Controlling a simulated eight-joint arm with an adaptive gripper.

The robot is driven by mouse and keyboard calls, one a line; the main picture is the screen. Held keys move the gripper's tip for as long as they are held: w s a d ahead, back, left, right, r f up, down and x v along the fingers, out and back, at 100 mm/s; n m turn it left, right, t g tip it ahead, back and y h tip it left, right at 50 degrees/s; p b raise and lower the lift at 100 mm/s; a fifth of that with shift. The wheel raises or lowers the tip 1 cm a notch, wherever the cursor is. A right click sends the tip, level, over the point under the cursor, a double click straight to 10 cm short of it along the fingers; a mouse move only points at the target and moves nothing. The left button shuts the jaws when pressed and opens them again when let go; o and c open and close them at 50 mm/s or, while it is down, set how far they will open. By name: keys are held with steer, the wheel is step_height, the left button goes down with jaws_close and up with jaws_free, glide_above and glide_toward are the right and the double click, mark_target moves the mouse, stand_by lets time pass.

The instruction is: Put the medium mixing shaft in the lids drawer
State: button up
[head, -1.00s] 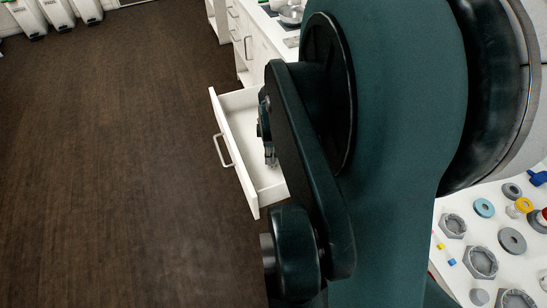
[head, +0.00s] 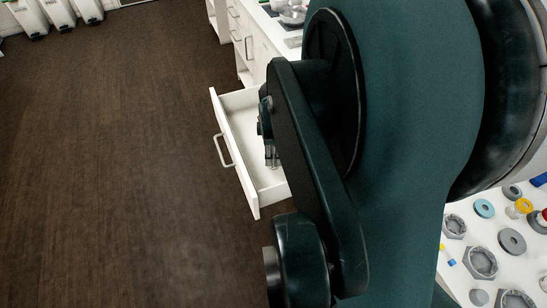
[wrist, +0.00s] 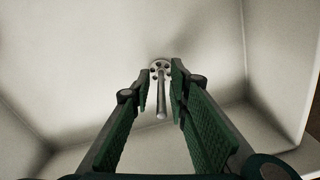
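The open lids drawer (head: 238,176) is pulled out from the white cabinet, and my gripper (head: 271,157) shows over it, partly hidden by my arm. In the wrist view my gripper (wrist: 160,90) is open, its two green-padded fingers apart. The mixing shaft (wrist: 161,105), a thin grey rod with a holed disc at its far end, is in the gap between the fingers, with space on both sides. It is inside the white drawer (wrist: 90,60). The disc seems to be against the drawer's surface. The shaft cannot be made out in the head view.
My arm covers much of the head view. A white table (head: 465,285) at the lower right holds several grey nuts and coloured rings. A counter with a metal bowl (head: 293,13) stands behind the drawer. The brown floor (head: 110,160) on the left is clear.

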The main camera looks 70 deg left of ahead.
step_height(320, 180, up, 11)
steer(key=shift+r+p, duration=0.1)
steer(key=shift+p, duration=0.9)
